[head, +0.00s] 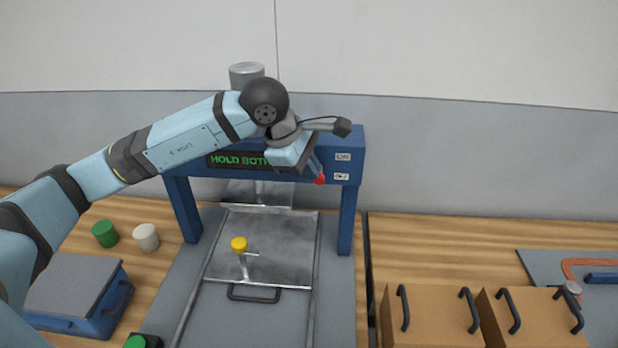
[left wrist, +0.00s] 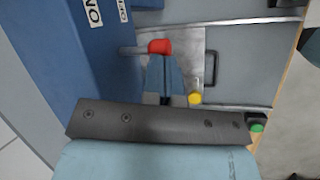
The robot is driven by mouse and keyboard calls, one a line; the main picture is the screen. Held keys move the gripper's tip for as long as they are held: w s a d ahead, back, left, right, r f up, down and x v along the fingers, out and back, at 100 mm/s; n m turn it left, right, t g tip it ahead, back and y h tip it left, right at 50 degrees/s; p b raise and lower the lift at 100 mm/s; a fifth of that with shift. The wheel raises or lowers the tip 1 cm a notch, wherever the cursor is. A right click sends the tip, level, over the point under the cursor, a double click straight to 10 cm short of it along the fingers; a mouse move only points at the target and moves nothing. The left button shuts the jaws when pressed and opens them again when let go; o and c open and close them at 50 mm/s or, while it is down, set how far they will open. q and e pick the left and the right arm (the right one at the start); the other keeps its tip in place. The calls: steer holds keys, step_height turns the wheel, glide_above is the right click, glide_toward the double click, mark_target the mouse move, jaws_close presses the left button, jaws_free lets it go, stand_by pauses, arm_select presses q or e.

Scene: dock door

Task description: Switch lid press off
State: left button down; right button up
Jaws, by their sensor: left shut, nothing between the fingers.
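The lid press (head: 350,200) is a blue frame over a grey bed, with a dark display reading "HOLD BOTH" in green, partly hidden by my left arm. On its right front are a white ON label (head: 343,157) and a lower label too small to read surely. A red knob (head: 320,179) sits beside the lower label; it also shows in the left wrist view (left wrist: 160,46). My left gripper (head: 314,169) is shut and empty, its fingertips right at the red knob; I cannot tell whether they touch. The fingers show in the left wrist view (left wrist: 163,64). My right gripper is out of view.
A yellow knob (head: 239,244) stands on the sliding plate, which has a dark handle (head: 254,294). A green button (head: 135,342) is at the front left. Green (head: 105,233) and white (head: 146,237) cylinders and a blue box (head: 98,317) stand left; cardboard boxes (head: 440,316) stand right.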

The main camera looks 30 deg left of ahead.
arm_select(q)
steer(key=shift+f+t+b, duration=0.3)
steer(key=shift+t+b, duration=0.1)
steer(key=shift+b, duration=0.1)
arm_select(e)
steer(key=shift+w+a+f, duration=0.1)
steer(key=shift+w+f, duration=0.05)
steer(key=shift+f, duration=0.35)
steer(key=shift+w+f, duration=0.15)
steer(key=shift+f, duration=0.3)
arm_select(q)
steer(key=shift+s+r, duration=0.1)
steer(key=shift+d+r, duration=0.1)
steer(key=shift+r, duration=0.6)
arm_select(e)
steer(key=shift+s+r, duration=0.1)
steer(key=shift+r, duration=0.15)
